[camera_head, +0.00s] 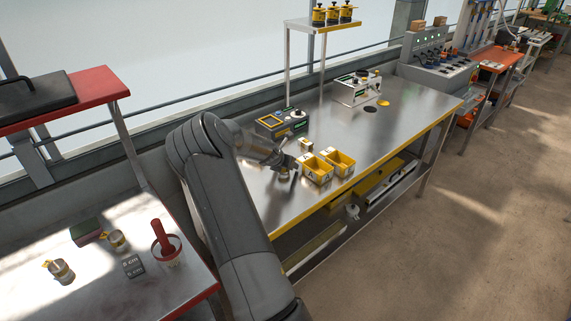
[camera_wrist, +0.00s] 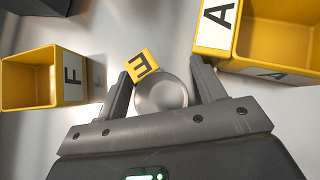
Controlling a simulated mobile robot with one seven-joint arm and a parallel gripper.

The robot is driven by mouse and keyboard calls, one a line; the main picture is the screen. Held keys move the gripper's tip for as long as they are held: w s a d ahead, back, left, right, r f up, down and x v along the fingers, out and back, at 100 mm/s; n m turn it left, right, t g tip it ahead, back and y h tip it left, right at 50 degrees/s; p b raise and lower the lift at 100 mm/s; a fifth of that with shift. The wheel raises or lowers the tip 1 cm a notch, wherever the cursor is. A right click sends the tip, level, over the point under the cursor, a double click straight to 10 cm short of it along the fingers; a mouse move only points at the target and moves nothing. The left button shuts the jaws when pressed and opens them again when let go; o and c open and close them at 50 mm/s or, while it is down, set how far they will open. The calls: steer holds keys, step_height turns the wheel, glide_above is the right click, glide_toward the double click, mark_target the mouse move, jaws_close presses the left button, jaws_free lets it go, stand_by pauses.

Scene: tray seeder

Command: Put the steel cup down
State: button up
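The steel cup (camera_wrist: 162,96) is between the two fingers of my gripper (camera_wrist: 163,82) in the wrist view, with both fingers close against its sides. A yellow tag marked E (camera_wrist: 142,67) sticks out from its rim. In the head view, my gripper (camera_head: 286,167) is over the near left part of the steel workbench (camera_head: 240,188), left of the yellow bins. The cup (camera_head: 284,174) shows only small below it. I cannot tell whether its base touches the bench.
A yellow bin marked A (camera_wrist: 213,30) is close right of my gripper; a bin marked F (camera_wrist: 72,76) is at left. Another yellow bin (camera_head: 340,163) stands beside them. A grey device (camera_head: 281,122) is behind. Tagged cups (camera_head: 60,271) and a red pestle (camera_head: 162,236) are on the left table.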

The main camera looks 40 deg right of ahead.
steer(key=shift+a+r, duration=0.1)
steer(key=shift+r, duration=0.15)
steer(key=s+a+r+m+t+y, duration=0.1)
steer(key=s+a+r+m+y, duration=0.1)
steer(key=s+a+r+m, duration=0.65)
steer(key=s+a+r+m+y, duration=0.1)
steer(key=s+a+r+y, duration=0.15)
steer(key=a+r, duration=0.7)
steer(key=s+a+r+m+t+y, duration=0.15)
steer(key=s+a+r+m, duration=0.35)
steer(key=a, duration=0.9)
steer(key=s+a+r+m+y, duration=0.1)
steer(key=s+a+m, duration=0.3)
steer(key=s+a, duration=0.3)
steer(key=s+a+r+m+y, duration=0.1)
steer(key=s+a+r+m, duration=0.1)
steer(key=s+a+m, duration=0.2)
steer(key=s+a, duration=0.3)
steer(key=s, duration=0.4)
steer(key=shift+s+r, duration=0.25)
steer(key=shift+s, duration=0.1)
steer(key=shift+o, duration=0.4)
steer(key=shift+w+a+g, duration=0.1)
steer(key=shift+g, duration=0.15)
